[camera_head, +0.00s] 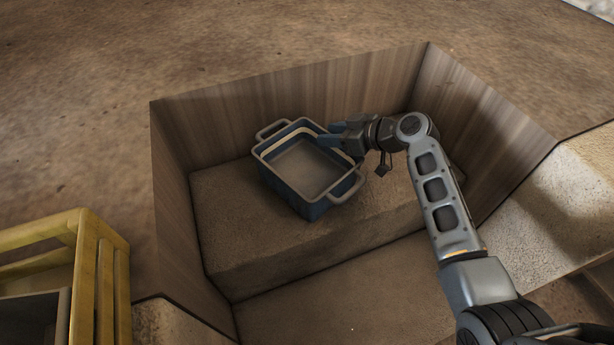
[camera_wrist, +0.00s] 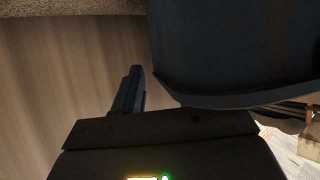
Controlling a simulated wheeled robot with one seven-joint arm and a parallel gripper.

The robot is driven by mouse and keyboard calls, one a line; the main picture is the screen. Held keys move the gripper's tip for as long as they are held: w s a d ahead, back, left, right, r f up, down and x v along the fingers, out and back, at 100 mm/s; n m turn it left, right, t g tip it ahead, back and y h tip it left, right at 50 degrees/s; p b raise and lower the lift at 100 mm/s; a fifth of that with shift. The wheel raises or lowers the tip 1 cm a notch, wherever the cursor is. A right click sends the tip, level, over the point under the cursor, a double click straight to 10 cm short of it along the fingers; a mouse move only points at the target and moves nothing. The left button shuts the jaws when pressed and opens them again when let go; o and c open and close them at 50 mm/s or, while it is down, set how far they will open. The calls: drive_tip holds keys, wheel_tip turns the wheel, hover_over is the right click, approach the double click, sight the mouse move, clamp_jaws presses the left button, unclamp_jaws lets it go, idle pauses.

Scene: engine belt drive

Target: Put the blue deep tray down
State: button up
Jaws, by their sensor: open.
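The blue deep tray (camera_head: 307,204) has a grey inside and a loop handle at each end. In the head view it stands upright on a stone-like block (camera_head: 245,240) inside a recess. Its dark side fills the upper right of the wrist view (camera_wrist: 235,45). My gripper (camera_head: 340,138) is at the tray's right rim, with its blue fingers reaching to that edge. It is open. One finger shows beside the tray in the wrist view; the other is hidden. I cannot tell whether the fingers touch the rim.
Wood-grained walls (camera_head: 170,190) enclose the recess on the left, back and right. A lower floor (camera_head: 350,295) lies in front of the block. A yellow slatted crate (camera_head: 95,265) stands at the lower left. The block is bare left of the tray.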

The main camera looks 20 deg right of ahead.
drive_tip(key=shift+w+a, duration=0.1)
drive_tip(key=shift+w, duration=0.05)
drive_tip(key=shift+c, duration=0.4)
clamp_jaws()
idle(1.0)
